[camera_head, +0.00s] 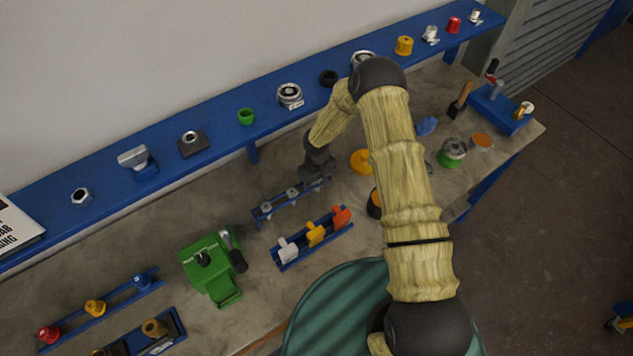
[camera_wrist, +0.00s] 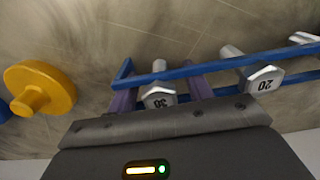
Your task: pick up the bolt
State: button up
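A silver hex bolt marked 30 (camera_wrist: 158,96) hangs in one end of a blue two-rail rack (camera_wrist: 225,65) in the wrist view. My gripper (camera_wrist: 160,93) has its two purple fingers apart, one on each side of this bolt's head, with visible gaps. Another bolt marked 20 (camera_wrist: 262,80) sits further right in the rack, and a third bolt (camera_wrist: 304,38) shows partly at the right edge. In the head view my gripper (camera_head: 318,172) is over the right end of the rack (camera_head: 278,208) and hides the bolt there.
A yellow knobbed disc (camera_wrist: 42,90) lies beside the rack on the bench. In the head view, a second blue rack with coloured pieces (camera_head: 314,235) stands in front, a green vise (camera_head: 210,268) is to the left, and a blue shelf (camera_head: 215,125) runs behind.

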jog(key=shift+w, duration=0.1)
grip_shut()
jog(key=shift+r, duration=0.15)
notch_tip(320, 180, up, 10)
jog(key=b, duration=0.3)
jog(key=shift+b, duration=0.35)
